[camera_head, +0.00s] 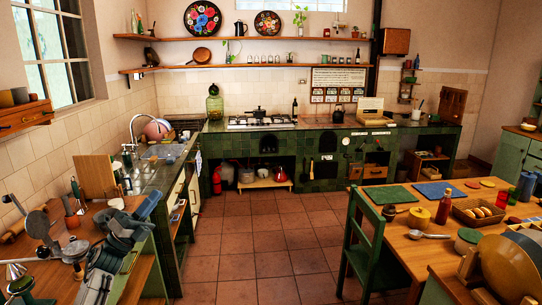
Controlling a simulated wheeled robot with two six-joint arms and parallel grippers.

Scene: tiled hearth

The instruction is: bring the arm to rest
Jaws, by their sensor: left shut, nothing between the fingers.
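My left gripper (148,206) is in the lower left of the head view, at the end of my grey-blue arm. It is shut with nothing in it. It appears over the right edge of the left wooden counter (142,272); I cannot tell its height above it. My right gripper is not in view.
Metal kitchen tools (40,224) and a cutting board (95,176) crowd the left counter. A sink (163,152) lies beyond. At right, a green chair (362,240) stands by a table with a red bottle (444,206). The tiled floor (262,252) between is clear.

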